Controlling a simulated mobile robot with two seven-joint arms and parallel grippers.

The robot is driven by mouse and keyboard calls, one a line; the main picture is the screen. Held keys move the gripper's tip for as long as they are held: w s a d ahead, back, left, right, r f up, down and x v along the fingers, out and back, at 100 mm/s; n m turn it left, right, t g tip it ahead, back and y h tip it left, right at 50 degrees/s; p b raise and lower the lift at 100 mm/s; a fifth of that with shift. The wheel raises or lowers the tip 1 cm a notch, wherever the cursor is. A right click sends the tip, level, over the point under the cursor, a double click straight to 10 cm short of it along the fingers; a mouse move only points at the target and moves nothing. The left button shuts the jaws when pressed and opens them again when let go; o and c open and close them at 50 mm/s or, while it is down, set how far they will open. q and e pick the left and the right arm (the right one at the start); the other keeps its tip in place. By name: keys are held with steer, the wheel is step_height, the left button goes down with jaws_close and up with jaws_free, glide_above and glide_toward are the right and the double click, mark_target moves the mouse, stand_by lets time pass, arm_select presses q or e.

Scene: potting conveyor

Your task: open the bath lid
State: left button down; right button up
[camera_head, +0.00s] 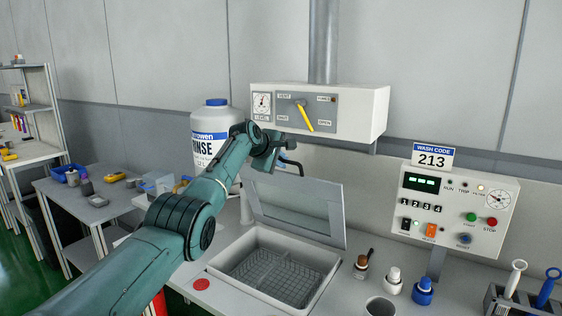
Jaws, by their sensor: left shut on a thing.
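The bath lid (290,212) stands raised and tilted back behind the bath (238,289), a pale sink with a wire basket (270,278) inside. The bath's opening is uncovered. My left gripper (290,165) is at the lid's upper left edge, shut on the dark lid handle (297,164). The gripper's own wrist partly hides the fingers. My right gripper is not in view.
A rinse bottle (204,150) stands behind my left arm. A grey box with a yellow lever (307,119) hangs above the lid. Small bottles (393,280) and a control panel (456,215) are at the right. A side table (95,212) with tools is at the left.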

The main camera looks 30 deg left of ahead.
arm_select(q)
steer(key=shift+s+f, duration=0.1)
steer(key=shift+f, duration=0.15)
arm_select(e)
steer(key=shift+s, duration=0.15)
arm_select(q)
steer(key=c, duration=1.9)
jaws_free()
steer(key=shift+c, duration=0.2)
steer(key=shift+o, duration=1.3)
steer(key=shift+r, duration=0.15)
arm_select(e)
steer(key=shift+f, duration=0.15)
